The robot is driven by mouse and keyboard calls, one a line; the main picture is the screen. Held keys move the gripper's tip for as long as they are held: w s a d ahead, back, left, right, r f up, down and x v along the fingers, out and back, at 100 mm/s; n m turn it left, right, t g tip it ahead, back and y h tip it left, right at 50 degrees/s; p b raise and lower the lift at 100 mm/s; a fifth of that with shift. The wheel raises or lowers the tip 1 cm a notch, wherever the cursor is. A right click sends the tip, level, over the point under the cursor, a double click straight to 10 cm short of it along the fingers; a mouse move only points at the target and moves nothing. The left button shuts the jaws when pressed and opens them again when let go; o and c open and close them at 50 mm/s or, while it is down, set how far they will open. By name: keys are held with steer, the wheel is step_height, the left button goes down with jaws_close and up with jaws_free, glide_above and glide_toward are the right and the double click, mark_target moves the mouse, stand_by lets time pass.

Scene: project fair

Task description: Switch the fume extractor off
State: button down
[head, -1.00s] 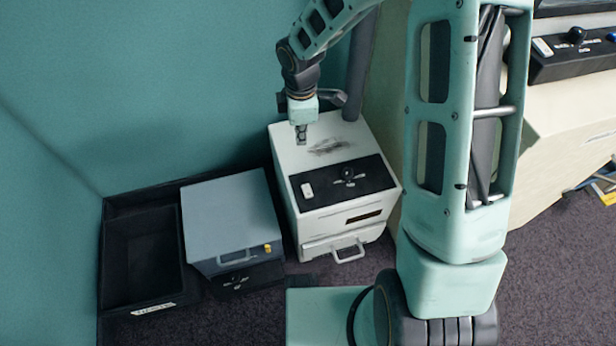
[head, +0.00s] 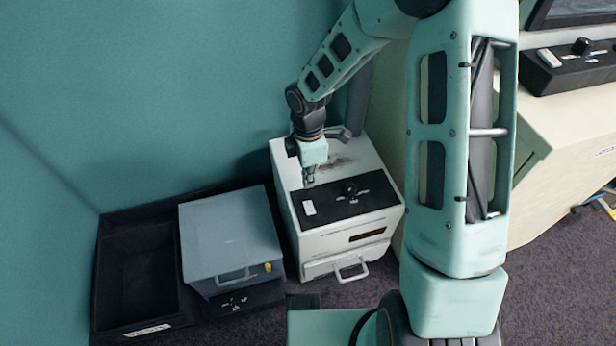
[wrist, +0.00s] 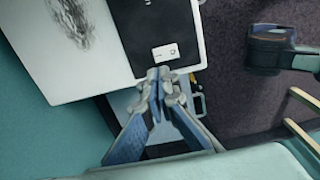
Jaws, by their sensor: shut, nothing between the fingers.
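The fume extractor appears to be the white box (head: 285,165) with a dark duct behind it and a black panel (head: 375,190) on its top. The panel carries a white rocker switch (head: 309,207) at its left end and a black knob (head: 350,187). My gripper (head: 308,183) is shut and empty, pointing down over the box's left side just behind the switch. In the wrist view, the shut fingertips (wrist: 160,76) appear close to the white switch (wrist: 165,52). I cannot tell whether they touch it or which way the switch is set.
A grey-blue box (head: 230,235) with a handle and a yellow knob stands left of the extractor. A black bin (head: 105,290) is left of that. A cream bench (head: 545,165) with another black control panel (head: 575,72) stands at the right.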

mark_target(309, 208)
step_height(309, 208, down, 8)
steer(key=b, duration=0.3)
steer(key=shift+f, duration=0.6)
steer(key=shift+f, duration=0.1)
steer(key=shift+w+f, duration=0.1)
steer(key=shift+f, duration=0.15)
steer(key=shift+s+d+r, duration=0.15)
steer(key=shift+s+r, duration=0.1)
steer(key=shift+s, duration=0.5)
